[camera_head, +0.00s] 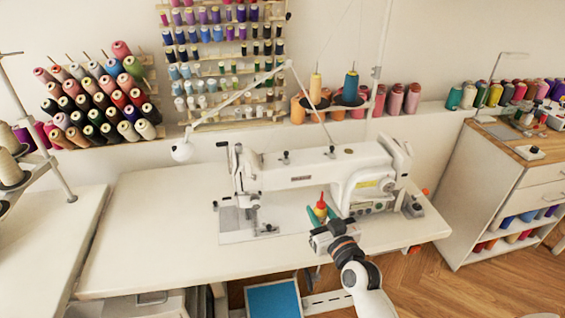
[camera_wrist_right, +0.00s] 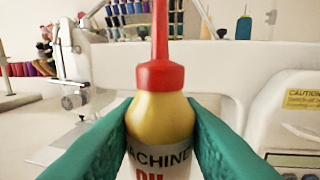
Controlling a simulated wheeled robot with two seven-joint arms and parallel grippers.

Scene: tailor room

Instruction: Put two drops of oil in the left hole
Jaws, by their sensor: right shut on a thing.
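The machine oil bottle (camera_wrist_right: 160,118) has a yellow shoulder, a red cap and a red spout. My right gripper (camera_wrist_right: 160,135) is shut on it, with a green finger on each side, and the bottle stands upright in the wrist view. In the head view the bottle (camera_head: 321,209) shows above my right gripper (camera_head: 325,226), in front of the sewing machine arm. The white sewing machine (camera_head: 300,176) stands on the white table. Its needle end is to the left of the bottle. The holes on the machine cannot be made out. My left gripper is not in view.
The white table (camera_head: 140,225) is clear to the left of the machine. A white lamp (camera_head: 182,152) reaches over the table's back. Thread racks (camera_head: 225,60) line the wall. A wooden-topped cabinet (camera_head: 500,150) stands at the right.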

